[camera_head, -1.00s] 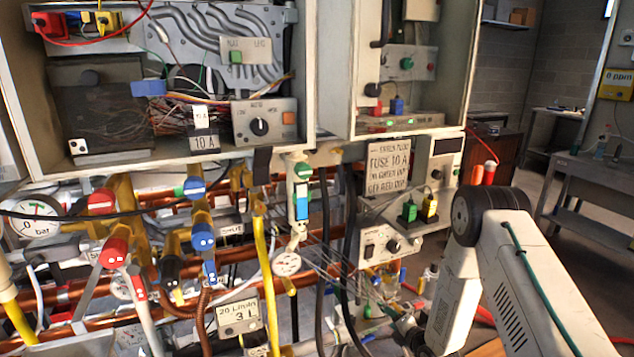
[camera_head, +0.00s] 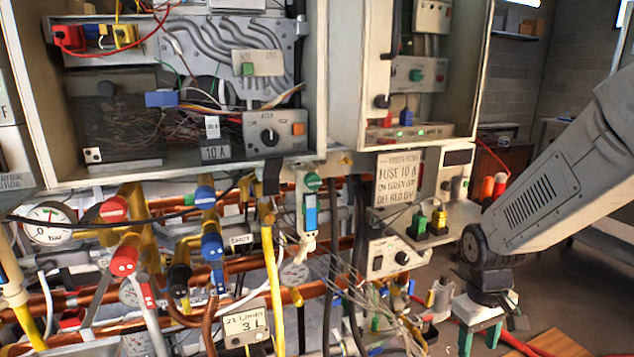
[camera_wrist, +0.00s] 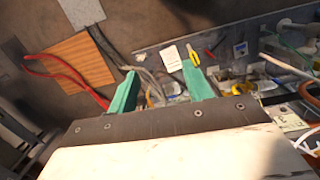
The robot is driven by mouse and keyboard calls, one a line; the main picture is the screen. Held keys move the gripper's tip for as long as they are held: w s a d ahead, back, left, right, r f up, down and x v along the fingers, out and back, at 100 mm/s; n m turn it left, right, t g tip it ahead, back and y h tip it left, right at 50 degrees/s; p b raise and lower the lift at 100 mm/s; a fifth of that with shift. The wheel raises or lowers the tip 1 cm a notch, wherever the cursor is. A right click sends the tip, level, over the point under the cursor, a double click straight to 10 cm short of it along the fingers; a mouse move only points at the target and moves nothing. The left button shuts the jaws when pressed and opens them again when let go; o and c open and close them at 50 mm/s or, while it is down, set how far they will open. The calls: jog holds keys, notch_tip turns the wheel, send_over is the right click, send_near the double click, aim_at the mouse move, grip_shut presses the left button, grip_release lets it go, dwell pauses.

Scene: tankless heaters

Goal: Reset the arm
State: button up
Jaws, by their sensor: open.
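My gripper (camera_head: 480,338) hangs at the lower right in the head view, pointing down, with green fingers below a dark wrist. It is in front of and to the right of the heater rig's lower shelf and pipes. In the wrist view my gripper's two green fingers (camera_wrist: 160,92) stand apart with nothing between them. Below them the view shows floor and loose cables, partly blurred. My arm reaches in from the right edge of the head view.
The open heater cabinet (camera_head: 341,100) and a control box with knobs (camera_head: 388,256) stand left of my arm. Copper pipes and coloured valves fill the lower left. Red cable (camera_wrist: 62,75) and a wooden board (camera_wrist: 85,60) lie on the floor. Floor at the right looks freer.

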jog(key=s+a+r+m+t, duration=0.2)
jog(key=s+a+r+m, duration=0.1)
jog(key=s+r, duration=1.4)
jog(key=shift+s+a+r+y, duration=0.15)
jog(key=shift+s+a+y, duration=0.25)
jog(key=shift+s+a, duration=0.15)
